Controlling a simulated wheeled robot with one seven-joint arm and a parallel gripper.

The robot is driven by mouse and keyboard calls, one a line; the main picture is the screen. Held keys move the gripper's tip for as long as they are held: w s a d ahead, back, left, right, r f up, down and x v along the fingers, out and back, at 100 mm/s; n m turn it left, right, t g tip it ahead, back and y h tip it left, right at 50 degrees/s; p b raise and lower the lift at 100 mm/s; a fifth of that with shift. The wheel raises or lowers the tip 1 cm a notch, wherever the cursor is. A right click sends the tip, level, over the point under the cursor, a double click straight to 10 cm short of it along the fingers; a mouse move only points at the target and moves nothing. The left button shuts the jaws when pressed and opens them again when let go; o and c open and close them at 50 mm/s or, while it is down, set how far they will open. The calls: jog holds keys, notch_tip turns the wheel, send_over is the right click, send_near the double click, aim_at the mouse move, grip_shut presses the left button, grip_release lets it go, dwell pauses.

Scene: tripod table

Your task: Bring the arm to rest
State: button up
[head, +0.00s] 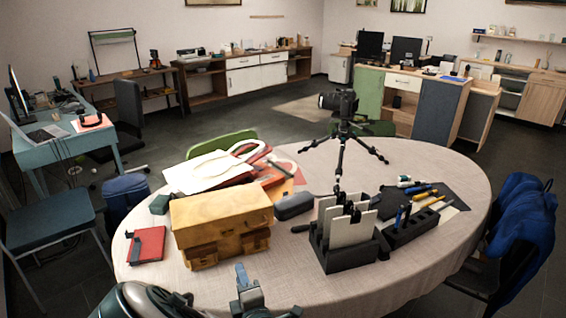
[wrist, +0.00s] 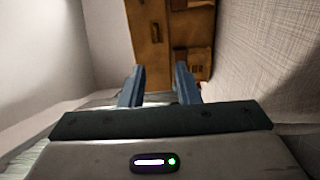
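My gripper (head: 250,288) is at the near edge of the round table (head: 200,292), in front of the wooden box. In the wrist view my gripper (wrist: 159,72) has its two blue-grey fingers apart, with nothing between them. The yellow-brown wooden box (head: 222,215), with small drawers, stands on the table's left half. It also shows beyond the fingertips in the wrist view (wrist: 172,42), apart from them. Part of my arm is at the bottom edge of the head view.
A chair with a blue jacket (head: 525,225) stands right. Bare cloth lies at front centre.

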jog(key=w+d+m+g+h+p, duration=0.25)
jog(key=d+m+g+h, duration=0.35)
jog(key=d+m, duration=0.7)
jog(key=s+d+r+m+g+h+p, duration=0.2)
jog(key=s+d+r+m+g, duration=0.5)
jog(key=s+d+r, duration=0.8)
jog(key=s+r+m, duration=0.1)
jog(key=s+m, duration=0.1)
jog(key=m, duration=0.1)
jog(key=shift+d+p, duration=0.3)
jog(key=shift+r, duration=0.1)
